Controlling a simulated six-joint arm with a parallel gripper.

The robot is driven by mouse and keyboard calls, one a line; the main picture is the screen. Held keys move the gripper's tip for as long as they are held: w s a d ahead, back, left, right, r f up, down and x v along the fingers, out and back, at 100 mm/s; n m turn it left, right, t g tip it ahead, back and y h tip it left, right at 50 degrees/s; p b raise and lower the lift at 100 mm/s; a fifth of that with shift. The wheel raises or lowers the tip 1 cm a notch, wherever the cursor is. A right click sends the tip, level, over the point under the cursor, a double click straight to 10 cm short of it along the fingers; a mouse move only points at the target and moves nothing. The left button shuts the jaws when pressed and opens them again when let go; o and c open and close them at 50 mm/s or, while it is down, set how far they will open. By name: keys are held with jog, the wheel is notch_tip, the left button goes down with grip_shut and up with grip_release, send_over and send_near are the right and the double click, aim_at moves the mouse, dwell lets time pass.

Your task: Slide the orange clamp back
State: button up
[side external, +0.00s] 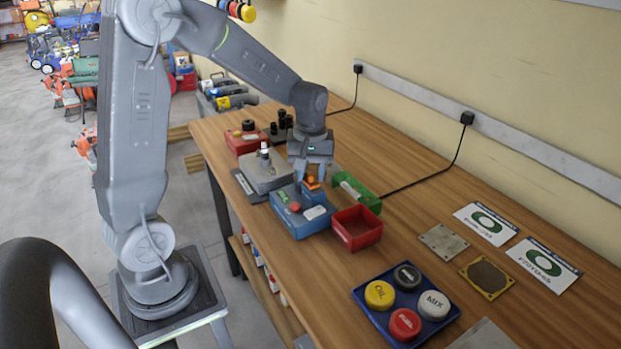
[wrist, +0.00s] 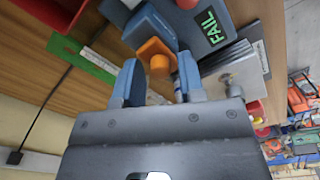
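The orange clamp (side external: 312,184) sits at the back right of a blue box (side external: 313,226). In the wrist view the orange clamp (wrist: 154,52) shows an orange block with a round knob, beside a blue part of the box. My gripper (side external: 311,172) is right above the clamp, pointing down. In the wrist view my gripper (wrist: 160,74) has its two blue fingers apart, with the clamp showing in the gap between and just beyond the tips. I cannot tell whether either finger touches it. A green FAIL label (wrist: 209,26) is on the box.
A red open bin (side external: 357,229) and a green tray (side external: 356,190) stand close to the right of the box. A grey block (side external: 265,173) stands behind it to the left. A blue tray of round lids (side external: 405,305) is nearer the front.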

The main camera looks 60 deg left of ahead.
jog(key=c, duration=0.5)
jog(key=shift+c, duration=0.2)
jog(key=shift+d, duration=0.9)
jog(key=o, duration=0.6)
